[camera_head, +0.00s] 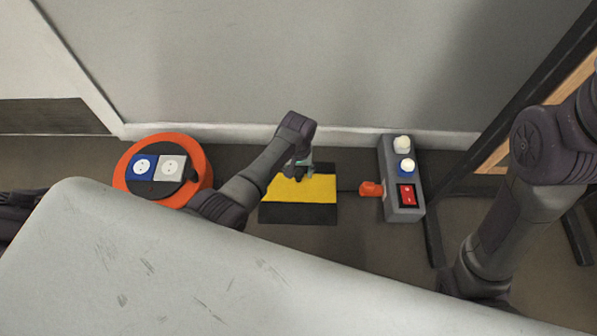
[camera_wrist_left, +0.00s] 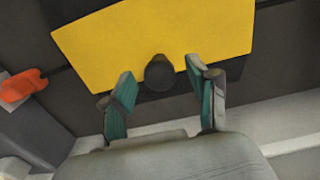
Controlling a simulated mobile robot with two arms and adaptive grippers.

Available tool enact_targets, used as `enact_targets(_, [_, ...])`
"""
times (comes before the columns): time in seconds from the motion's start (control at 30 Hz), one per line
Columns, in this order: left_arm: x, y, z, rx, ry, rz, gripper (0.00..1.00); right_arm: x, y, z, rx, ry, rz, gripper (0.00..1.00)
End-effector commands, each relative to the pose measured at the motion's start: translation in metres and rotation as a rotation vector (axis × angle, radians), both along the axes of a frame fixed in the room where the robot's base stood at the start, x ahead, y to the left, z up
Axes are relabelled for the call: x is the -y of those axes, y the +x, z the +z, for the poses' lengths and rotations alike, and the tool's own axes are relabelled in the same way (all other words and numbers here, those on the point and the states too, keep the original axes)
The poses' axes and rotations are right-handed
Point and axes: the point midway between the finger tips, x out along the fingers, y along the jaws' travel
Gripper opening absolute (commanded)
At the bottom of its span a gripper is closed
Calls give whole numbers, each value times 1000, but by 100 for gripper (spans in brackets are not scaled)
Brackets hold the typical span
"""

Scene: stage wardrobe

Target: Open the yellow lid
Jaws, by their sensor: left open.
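The yellow lid (camera_head: 312,190) lies flat in the middle of a dark floor box or mat (camera_head: 298,213) by the wall. In the left wrist view the yellow lid (camera_wrist_left: 150,35) fills the upper part, with a round black knob (camera_wrist_left: 160,73) at its lower edge. My left gripper (camera_head: 298,172) is over the wall-side edge of the lid, pointing down. In the wrist view its fingers (camera_wrist_left: 159,75) are apart, one on each side of the knob; I cannot tell whether they touch it. My right gripper is not seen.
An orange cable reel (camera_head: 132,160) with blue and white sockets stands left of the lid. A grey power strip (camera_head: 404,210) with a red switch and an orange plug (camera_head: 371,189) lies to the right. The wall (camera_head: 290,70) is close behind. A dark-framed stand (camera_head: 480,155) is at the right.

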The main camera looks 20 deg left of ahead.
Motion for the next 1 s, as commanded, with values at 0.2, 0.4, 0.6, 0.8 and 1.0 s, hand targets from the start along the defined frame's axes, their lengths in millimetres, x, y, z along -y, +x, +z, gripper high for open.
enact_targets(0.2, [0,0,1,0,0,0,58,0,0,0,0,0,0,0])
enact_targets(0.4, [0,0,0,0,0,0,25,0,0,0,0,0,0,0])
enact_targets(0.6, [0,0,0,0,0,0,0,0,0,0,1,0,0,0])
enact_targets(0.8, [0,0,0,0,1,0,0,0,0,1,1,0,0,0])
enact_targets(1.0, [0,2,5,30,9,-1,0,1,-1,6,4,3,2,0])
